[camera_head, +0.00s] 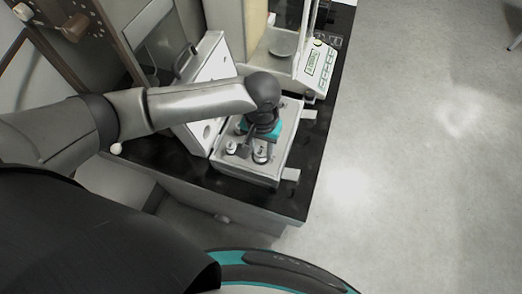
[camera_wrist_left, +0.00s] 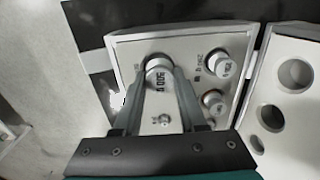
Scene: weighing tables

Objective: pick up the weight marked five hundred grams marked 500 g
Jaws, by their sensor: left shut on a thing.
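The 500 g weight (camera_wrist_left: 158,63) is a silvery cylinder in the weight box, beside a printed "500 g" label. My left gripper (camera_wrist_left: 161,72) is shut on it, one finger on each side. In the head view my left gripper (camera_head: 247,146) points down into the open weight box (camera_head: 243,176), and its wrist hides most of the held weight. I cannot tell whether the weight is clear of its seat. My right gripper is in neither view.
Other weights (camera_wrist_left: 221,65) stand close by in the box, with a small one (camera_wrist_left: 164,120) between the fingers' bases. The lid (camera_wrist_left: 303,120) with round hollows stands open alongside. A balance (camera_head: 318,68) is behind the box on the black table (camera_head: 318,150).

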